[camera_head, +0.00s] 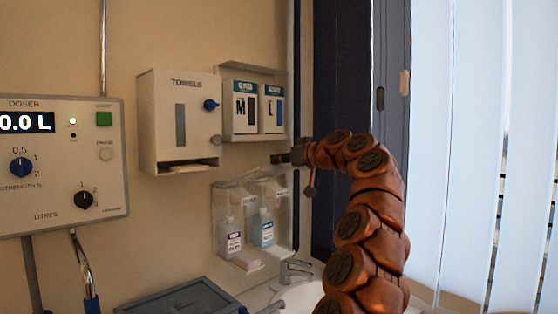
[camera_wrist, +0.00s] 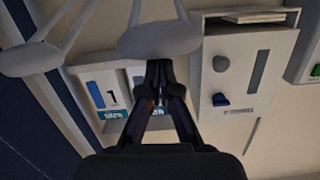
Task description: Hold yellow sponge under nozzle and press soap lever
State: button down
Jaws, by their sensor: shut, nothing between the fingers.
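Two soap bottles, one with a purple label (camera_head: 231,236) and one blue (camera_head: 264,228), stand upright in a clear wall holder. Their nozzles are too small to make out. Pale lever paddles show at the top of the wrist view, one in the middle (camera_wrist: 160,37) and one at left (camera_wrist: 30,59). My gripper (camera_head: 279,158) is above the holder, near the levers. Its fingertips (camera_wrist: 157,66) are together and empty, beside the middle paddle; I cannot tell whether they touch it. A small pinkish block (camera_head: 247,264) lies below the bottles; no clearly yellow sponge is visible.
A towel dispenser (camera_head: 180,110) and glove boxes (camera_head: 254,105) hang on the wall above the levers. The doser panel (camera_head: 62,165) is at left. A tap (camera_head: 294,268) and basin (camera_head: 303,296) are below, with a grey box (camera_head: 178,299) beside them.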

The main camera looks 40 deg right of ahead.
notch_tip(320, 180, down, 8)
jog(key=s+t+b, duration=0.1)
jog(key=t+b, duration=0.2)
jog(key=b, duration=1.1)
jog(key=shift+s+d, duration=0.15)
jog(key=shift+s, duration=0.2)
jog(key=shift+s+r, duration=0.1)
jog(key=shift+r, duration=0.15)
dwell(0.5)
jog(key=s+d+r+p, duration=0.1)
jog(key=s+r, duration=0.4)
jog(key=s, duration=0.5)
jog(key=shift+d, duration=0.4)
jog(key=shift+r, duration=0.1)
dwell(0.9)
